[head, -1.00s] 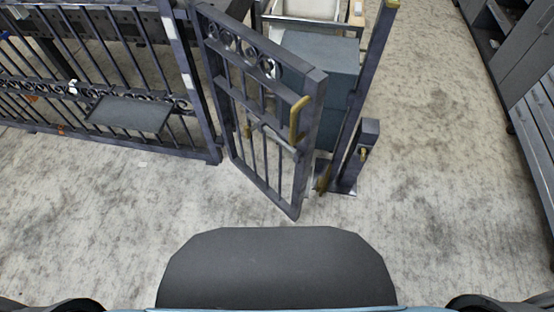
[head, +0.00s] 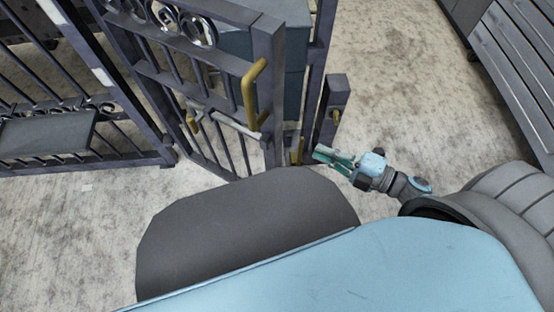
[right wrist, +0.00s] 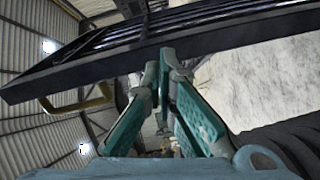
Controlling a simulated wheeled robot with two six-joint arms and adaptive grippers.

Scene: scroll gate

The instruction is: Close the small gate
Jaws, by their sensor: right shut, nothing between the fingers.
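The small gate (head: 232,107) is a dark metal frame with upright bars and a row of scroll rings on top. It stands ajar, its free edge swung toward me and apart from the tall post (head: 318,60). A brass pull handle (head: 252,95) is on its free edge stile. My right gripper (head: 322,155) is shut and empty, to the right of the gate's free edge and low beside the short post. In the right wrist view, its teal fingers (right wrist: 164,62) come together below a dark bar frame, with the brass handle (right wrist: 75,102) at left. My left gripper is out of view.
A short post (head: 332,108) with a brass piece stands right of the gate. A fixed fence (head: 85,80) with a grey shelf (head: 45,138) is at left. A blue-grey box (head: 240,60) is behind the gate. Grey cabinets (head: 515,60) line the right; floor between is clear.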

